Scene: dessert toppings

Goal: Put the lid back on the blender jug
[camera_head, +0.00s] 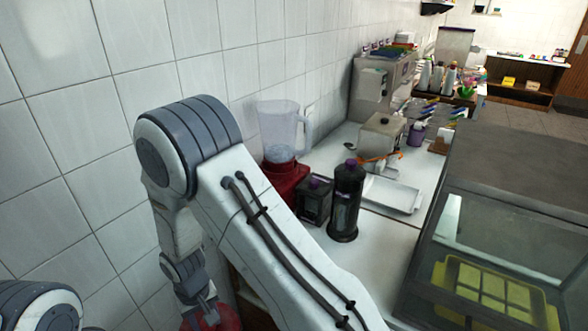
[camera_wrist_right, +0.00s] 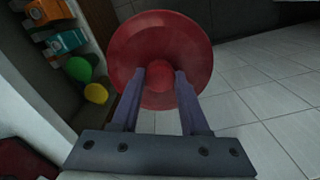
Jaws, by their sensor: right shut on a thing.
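The blender jug (camera_head: 277,128) is clear with a handle on its right side. It stands upright on a red blender base (camera_head: 285,182) by the tiled wall, and its top shows no lid. The lid (camera_wrist_right: 160,38) is a red disc with a round knob. My right gripper (camera_wrist_right: 161,85) is shut on the knob. In the head view, my right gripper (camera_head: 204,302) is low at the bottom, left of and below the blender, with the red lid (camera_head: 222,319) partly cut off by the frame edge. My left gripper is out of view.
Right of the blender base stand a dark square container (camera_head: 314,203) and a tall black dispenser (camera_head: 345,205). A white tray (camera_head: 392,194) lies behind them. A glass display case (camera_head: 490,240) is at the right. The tiled wall runs close behind the blender.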

